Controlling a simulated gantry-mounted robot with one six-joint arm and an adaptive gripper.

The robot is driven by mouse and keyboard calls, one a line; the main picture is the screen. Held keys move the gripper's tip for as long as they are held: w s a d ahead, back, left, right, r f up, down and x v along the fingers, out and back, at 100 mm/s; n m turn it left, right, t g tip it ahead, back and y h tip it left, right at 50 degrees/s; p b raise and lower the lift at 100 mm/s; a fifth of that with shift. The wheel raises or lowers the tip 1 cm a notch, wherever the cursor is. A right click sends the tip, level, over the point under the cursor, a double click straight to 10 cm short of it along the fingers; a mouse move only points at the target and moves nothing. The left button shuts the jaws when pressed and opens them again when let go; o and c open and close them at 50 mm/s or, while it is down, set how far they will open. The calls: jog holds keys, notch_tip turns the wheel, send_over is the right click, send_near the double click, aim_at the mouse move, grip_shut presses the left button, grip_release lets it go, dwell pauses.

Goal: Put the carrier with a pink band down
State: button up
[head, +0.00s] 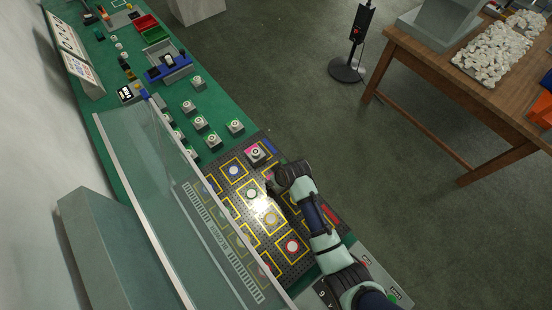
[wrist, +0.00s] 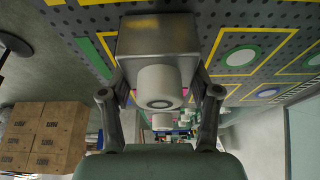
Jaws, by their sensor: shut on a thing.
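My gripper (head: 272,184) is low over the dark perforated plate (head: 243,181). In the wrist view it (wrist: 162,92) is shut on a grey block-shaped carrier (wrist: 158,38) with a white round knob, one finger on each side. Pink shows on both sides of the knob; I cannot tell whether all of it is on this carrier. The held carrier is beside a green-ringed spot (wrist: 240,57), near a green bar (wrist: 92,55). Whether it touches the plate is unclear. In the head view my gripper hides it. Another carrier (head: 257,154) with pink on it stands just beyond my gripper.
The plate has yellow-outlined squares with blue (head: 233,170), yellow (head: 270,219) and red (head: 292,246) spots. Several grey carriers (head: 200,124) stand on the green bench beyond. A clear panel (head: 165,205) rises along the plate's left side.

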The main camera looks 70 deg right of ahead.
jog(key=shift+f, duration=0.15)
jog(key=o, duration=1.2)
jog(key=p+v, duration=0.2)
jog(key=v, duration=1)
